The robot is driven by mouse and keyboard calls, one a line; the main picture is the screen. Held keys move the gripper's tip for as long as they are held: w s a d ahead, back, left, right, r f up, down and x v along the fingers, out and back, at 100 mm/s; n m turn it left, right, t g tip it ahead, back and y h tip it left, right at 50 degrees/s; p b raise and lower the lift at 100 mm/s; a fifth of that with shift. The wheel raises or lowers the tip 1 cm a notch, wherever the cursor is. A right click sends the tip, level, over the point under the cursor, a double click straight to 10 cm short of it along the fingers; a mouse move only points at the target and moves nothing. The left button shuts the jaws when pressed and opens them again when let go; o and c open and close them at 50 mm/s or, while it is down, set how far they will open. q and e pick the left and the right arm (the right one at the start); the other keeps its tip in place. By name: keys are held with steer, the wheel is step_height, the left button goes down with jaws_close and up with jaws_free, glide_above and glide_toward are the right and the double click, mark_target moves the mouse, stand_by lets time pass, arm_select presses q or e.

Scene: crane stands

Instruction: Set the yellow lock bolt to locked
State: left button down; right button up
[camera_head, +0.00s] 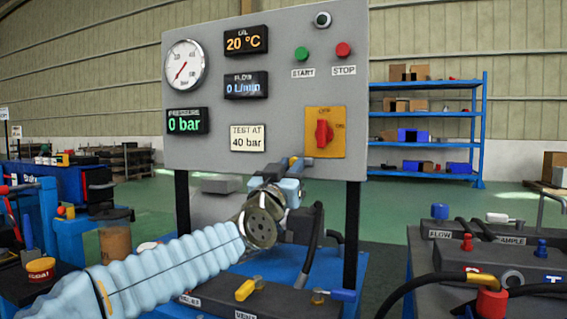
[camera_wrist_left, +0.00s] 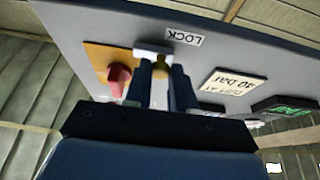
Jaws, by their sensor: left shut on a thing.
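My left gripper (camera_head: 292,172) reaches up from the lower left to the lower part of the grey panel (camera_head: 220,50). In the left wrist view its two fingers (camera_wrist_left: 160,80) are close together, shut on a small yellow part, the lock bolt (camera_wrist_left: 161,62). The bolt sits at a pale bracket (camera_wrist_left: 152,51) beside a label reading LOCK (camera_wrist_left: 184,37), which appears upside down there. In the head view only a bit of yellow shows at the fingertips. Most of the bolt is hidden by the fingers, and I cannot tell its position. My right gripper is not in view.
A red rotary switch (camera_head: 322,133) on an orange plate is just above the gripper. The bench below has a yellow valve handle (camera_head: 245,290) and a blue one (camera_head: 343,295). A black hose (camera_head: 313,245) hangs right of the wrist. Another bench (camera_head: 430,255) stands at right.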

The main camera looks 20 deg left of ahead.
arm_select(q)
steer(key=shift+d, duration=0.85)
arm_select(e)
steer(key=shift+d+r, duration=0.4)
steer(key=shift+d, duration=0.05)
arm_select(q)
steer(key=c, duration=0.9)
jaws_free()
steer(key=shift+c, duration=0.2)
steer(key=b+v, duration=0.3)
steer(key=v, duration=1)
steer(key=shift+s, duration=0.4)
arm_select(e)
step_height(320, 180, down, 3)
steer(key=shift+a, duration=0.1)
arm_select(q)
steer(key=shift+s+d+f, duration=0.1)
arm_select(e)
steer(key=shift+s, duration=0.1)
